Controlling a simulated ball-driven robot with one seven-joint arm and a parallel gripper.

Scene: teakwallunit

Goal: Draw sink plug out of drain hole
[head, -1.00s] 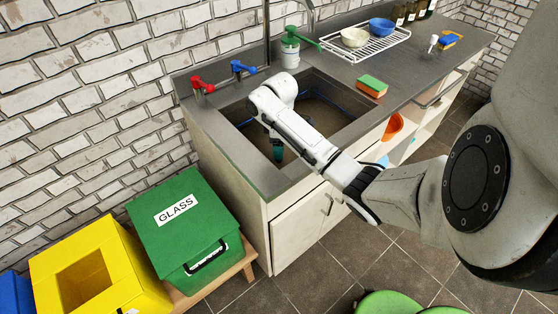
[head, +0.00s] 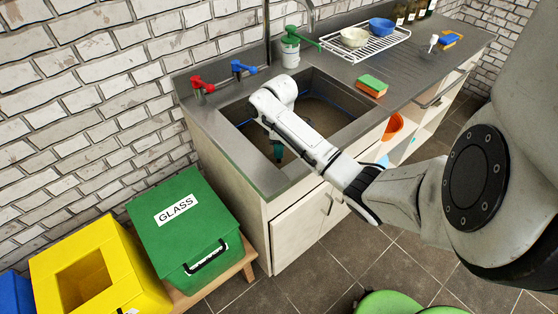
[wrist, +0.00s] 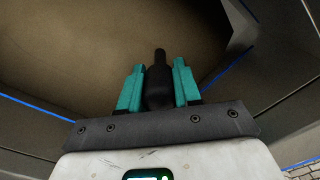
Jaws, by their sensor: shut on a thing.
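My gripper (head: 278,150) reaches down into the sink (head: 243,160) at its near left part, and its teal fingers show below my wrist. In the wrist view, my gripper (wrist: 159,68) is shut on a black, bottle-shaped piece with a narrow tip, which I take to be the sink plug (wrist: 158,92). The plug stands between the two teal fingers, which touch its sides. The drain hole is not visible in either view. I cannot tell whether the plug sits in the hole or is clear of it.
The sink's walls surround my gripper closely, with a blue line along them. Red (head: 202,84) and blue (head: 243,68) tap handles stand behind the rim, beside a green-topped dispenser (head: 290,48). A sponge (head: 371,86) lies right of the sink, before a dish rack (head: 365,42).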

